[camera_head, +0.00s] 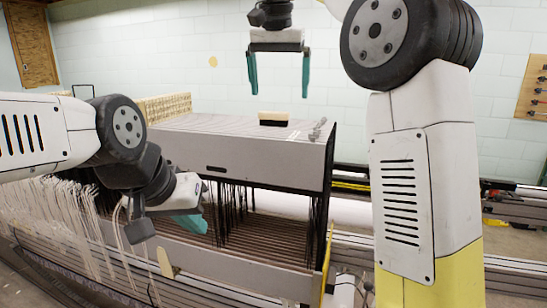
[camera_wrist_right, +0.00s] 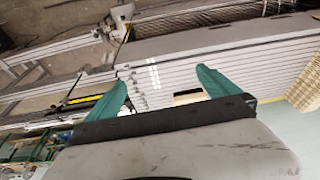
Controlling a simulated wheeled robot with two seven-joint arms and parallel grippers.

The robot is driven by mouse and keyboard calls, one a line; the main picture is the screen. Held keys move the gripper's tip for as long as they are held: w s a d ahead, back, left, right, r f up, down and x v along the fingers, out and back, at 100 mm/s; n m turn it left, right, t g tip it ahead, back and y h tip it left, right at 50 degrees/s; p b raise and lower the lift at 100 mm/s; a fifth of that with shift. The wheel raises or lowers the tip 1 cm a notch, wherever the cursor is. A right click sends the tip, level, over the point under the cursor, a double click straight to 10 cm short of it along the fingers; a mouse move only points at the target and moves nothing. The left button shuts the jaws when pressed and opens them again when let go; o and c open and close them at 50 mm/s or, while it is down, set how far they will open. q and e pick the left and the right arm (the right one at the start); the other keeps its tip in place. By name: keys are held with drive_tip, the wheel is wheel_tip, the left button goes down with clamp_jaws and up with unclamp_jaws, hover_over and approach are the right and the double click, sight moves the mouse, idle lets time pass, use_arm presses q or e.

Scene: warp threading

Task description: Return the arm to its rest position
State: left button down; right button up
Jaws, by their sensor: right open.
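My right gripper (camera_head: 279,88) hangs at the top centre of the head view, pointing down, with its two teal fingers wide apart and nothing between them. It is also open and empty in the right wrist view (camera_wrist_right: 160,78). A small cream and black block (camera_head: 273,118) lies on the loom's grey top, below the right gripper and apart from it. Part of it shows in the wrist view (camera_wrist_right: 188,97). My left gripper (camera_head: 188,222) is low in front of the loom, near the threads. Its teal finger is partly hidden, so its opening is unclear.
The grey loom frame (camera_head: 215,136) with dark hanging heddles fills the middle. Pale warp threads (camera_head: 75,215) hang at left. Metal rails (camera_head: 510,250) run behind at right. A pegged wooden board (camera_head: 533,88) is on the wall. Air around the right gripper is clear.

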drive_tip(key=s+d+f+n+y, duration=0.1)
drive_tip(key=s+d+f, duration=0.25)
drive_tip(key=d, duration=0.25)
drive_tip(key=s+d+f+n+t+y, duration=0.1)
drive_tip(key=s+d+f, duration=0.2)
drive_tip(key=s+f, duration=0.6)
drive_tip(key=s+d+f+n+t, duration=0.1)
drive_tip(key=s+d+f, duration=0.3)
drive_tip(key=s+f, duration=0.5)
drive_tip(key=shift+s+f+n+t+y, duration=0.3)
drive_tip(key=shift+s+f+t+y, duration=0.1)
drive_tip(key=shift+s+t, duration=0.1)
